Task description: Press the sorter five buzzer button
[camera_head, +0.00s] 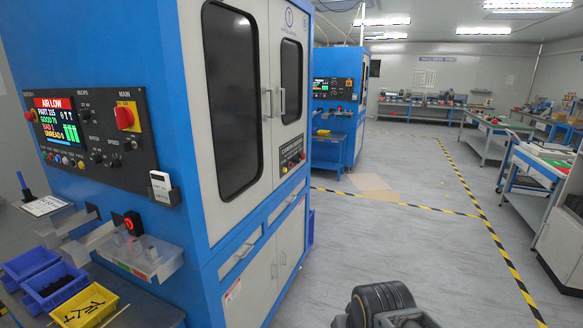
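A large blue and white sorter cabinet (180,60) fills the left side. Its dark control panel (105,120) has a lit screen (57,119) reading "AIR LOW". A row of small coloured buttons (65,160) runs below the screen; their labels are too small to read, so I cannot tell which is the buzzer button. A similar second sorter (335,88) stands farther back. I cannot read a sorter number five on either. A dark, rounded part of my arm (380,300) shows at the bottom, well right of the near panel. My gripper's fingers are not in view.
A red rotary switch (124,117) on a yellow plate is on the near panel. Blue bins (30,263), a yellow bin (85,303) and a clear tray (140,250) stand below it. Open grey floor (390,220) with striped tape lies right; benches (535,165) line the far right.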

